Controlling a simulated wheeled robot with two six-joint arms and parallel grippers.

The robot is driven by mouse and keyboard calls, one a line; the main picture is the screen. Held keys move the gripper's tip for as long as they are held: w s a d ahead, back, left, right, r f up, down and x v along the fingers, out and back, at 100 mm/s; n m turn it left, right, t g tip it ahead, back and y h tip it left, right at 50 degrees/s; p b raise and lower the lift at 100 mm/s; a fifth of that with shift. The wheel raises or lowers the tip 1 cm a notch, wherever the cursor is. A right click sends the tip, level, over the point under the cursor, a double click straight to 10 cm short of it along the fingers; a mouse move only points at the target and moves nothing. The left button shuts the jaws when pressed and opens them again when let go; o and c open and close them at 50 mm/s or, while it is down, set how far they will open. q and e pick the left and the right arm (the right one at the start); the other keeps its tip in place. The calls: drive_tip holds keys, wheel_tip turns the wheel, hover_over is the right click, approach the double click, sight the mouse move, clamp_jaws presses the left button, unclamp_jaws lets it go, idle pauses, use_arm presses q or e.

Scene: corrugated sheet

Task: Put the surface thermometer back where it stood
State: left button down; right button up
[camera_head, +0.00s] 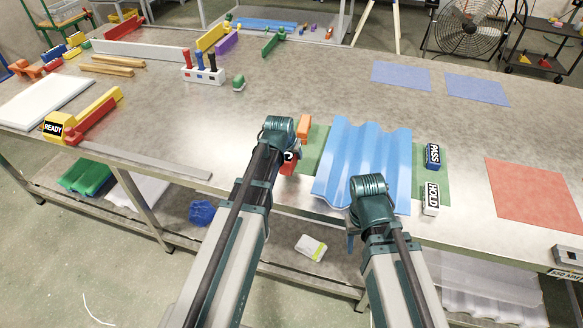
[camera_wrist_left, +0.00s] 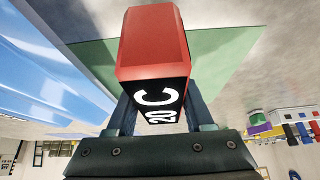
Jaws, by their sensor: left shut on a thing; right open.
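The surface thermometer is a red-orange block with a black face lettered "20 C". It shows large in the left wrist view (camera_wrist_left: 153,42) and partly behind my left arm in the head view (camera_head: 288,168). My left gripper (camera_wrist_left: 155,112) is shut on it, with a finger on either side, at the left edge of the blue corrugated sheet (camera_head: 362,150). The sheet lies on a green mat (camera_head: 312,150). I cannot tell whether the thermometer touches the mat. My right gripper (camera_head: 352,238) is open near the sheet's front edge, its fingers mostly hidden by my wrist.
An orange block (camera_head: 304,125) stands at the sheet's back left. PASS (camera_head: 432,156) and HOLD (camera_head: 431,198) blocks stand at its right. A red mat (camera_head: 535,192) lies farther right. A white rack (camera_head: 204,75) and a READY block (camera_head: 54,127) stand left.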

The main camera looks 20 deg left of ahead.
use_arm(q)
drive_tip(key=shift+f+b, duration=1.8)
drive_tip(key=shift+b, duration=0.05)
drive_tip(key=shift+f, duration=0.15)
drive_tip(key=shift+c, duration=1.4)
unclamp_jaws()
